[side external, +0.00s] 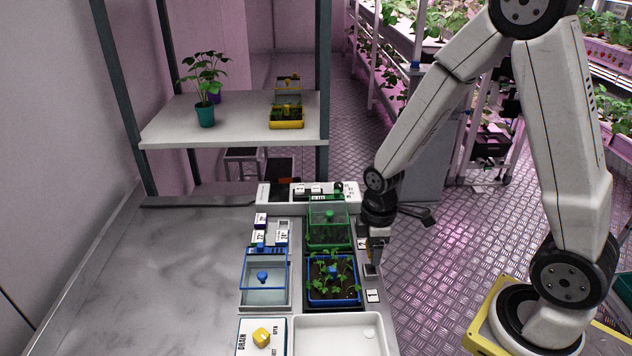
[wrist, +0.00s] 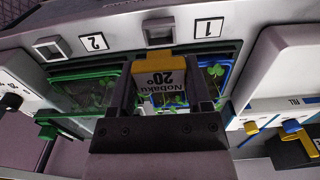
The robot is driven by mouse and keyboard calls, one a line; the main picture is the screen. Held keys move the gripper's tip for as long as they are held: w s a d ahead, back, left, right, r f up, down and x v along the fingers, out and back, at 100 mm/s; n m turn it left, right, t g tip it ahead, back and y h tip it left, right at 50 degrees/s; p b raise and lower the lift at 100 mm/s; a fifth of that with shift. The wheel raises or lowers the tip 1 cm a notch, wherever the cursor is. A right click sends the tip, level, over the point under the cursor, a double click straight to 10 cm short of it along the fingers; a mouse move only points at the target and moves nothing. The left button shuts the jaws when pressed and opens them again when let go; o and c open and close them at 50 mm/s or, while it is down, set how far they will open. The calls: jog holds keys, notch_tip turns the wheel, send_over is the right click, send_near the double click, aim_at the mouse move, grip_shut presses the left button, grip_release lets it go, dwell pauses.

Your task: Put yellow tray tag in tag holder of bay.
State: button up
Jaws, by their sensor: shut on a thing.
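My gripper (wrist: 162,90) is shut on the yellow tray tag (wrist: 168,65), which reads "Nobaku 20°" upside down in the wrist view. In the side view my gripper (side external: 376,250) is above the right edge of the bays. A square tag holder (wrist: 158,32) beside the label "1" is just beyond the tag in the wrist view, apart from it. In the side view this holder (side external: 371,271) is just below the gripper. A second holder (wrist: 50,49) is beside the label "2". Both holders look empty.
A blue tray of seedlings (side external: 310,299) is in the bay beside label 1. A green lidded tray (side external: 312,238) is behind it. A white control box (side external: 270,194) stands at the back. The left bench is clear.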

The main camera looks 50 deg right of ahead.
jog(key=shift+f, duration=2.35)
jog(key=o, duration=1.2)
jog(key=shift+o, duration=0.2)
jog(key=shift+r, duration=6)
